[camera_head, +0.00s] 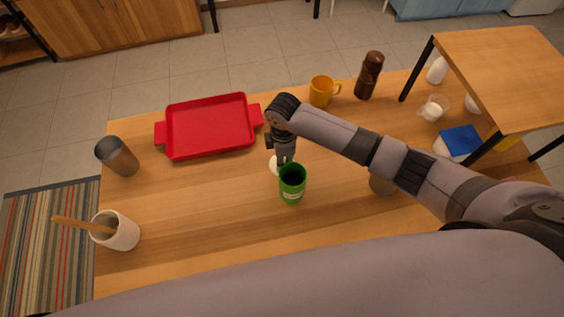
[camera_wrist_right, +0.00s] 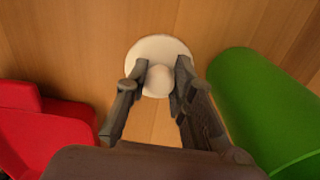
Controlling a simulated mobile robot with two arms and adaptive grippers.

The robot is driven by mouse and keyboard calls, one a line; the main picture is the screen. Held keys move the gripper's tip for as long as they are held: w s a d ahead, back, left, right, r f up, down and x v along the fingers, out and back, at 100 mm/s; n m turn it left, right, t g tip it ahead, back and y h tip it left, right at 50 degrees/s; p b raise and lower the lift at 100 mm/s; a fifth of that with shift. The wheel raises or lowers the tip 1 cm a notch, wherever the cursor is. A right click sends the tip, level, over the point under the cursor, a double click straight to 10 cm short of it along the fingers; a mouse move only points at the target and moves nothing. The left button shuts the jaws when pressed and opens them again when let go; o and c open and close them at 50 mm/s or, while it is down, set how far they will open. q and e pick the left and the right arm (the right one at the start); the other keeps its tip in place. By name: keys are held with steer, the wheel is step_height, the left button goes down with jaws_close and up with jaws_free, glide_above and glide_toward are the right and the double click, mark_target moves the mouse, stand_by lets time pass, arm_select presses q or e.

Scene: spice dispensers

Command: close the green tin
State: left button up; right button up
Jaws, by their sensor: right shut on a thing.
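The green tin (camera_head: 292,186) stands upright and open-topped near the middle of the wooden table; its side also shows at the right of the right wrist view (camera_wrist_right: 262,105). A round white lid with a knob (camera_head: 273,166) is just behind and left of the tin, partly hidden by my right gripper (camera_head: 284,160). In the right wrist view, the fingers of my right gripper (camera_wrist_right: 158,85) are closed around the knob of the white lid (camera_wrist_right: 145,50). The lid is beside the tin, not on it; I cannot tell if it touches the table. My left gripper is not in view.
A red tray (camera_head: 210,127) lies behind left. A grey cup (camera_head: 118,156) and a white crock with a wooden utensil (camera_head: 119,232) stand left. A yellow mug (camera_head: 321,91) and brown grinder (camera_head: 369,76) stand behind. A small raised shelf (camera_head: 505,70) is at right. The table's front centre is clear.

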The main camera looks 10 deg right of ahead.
steer(key=shift+r, duration=0.1)
steer(key=shift+c, duration=0.4)
step_height(320, 180, up, 20)
steer(key=b, duration=0.1)
steer(key=shift+b, duration=0.35)
steer(key=s+d+r+m+b, duration=0.2)
steer(key=s+d+m, duration=0.7)
steer(key=m, duration=0.8)
steer(key=shift+s+r, duration=0.3)
steer(key=shift+s, duration=0.15)
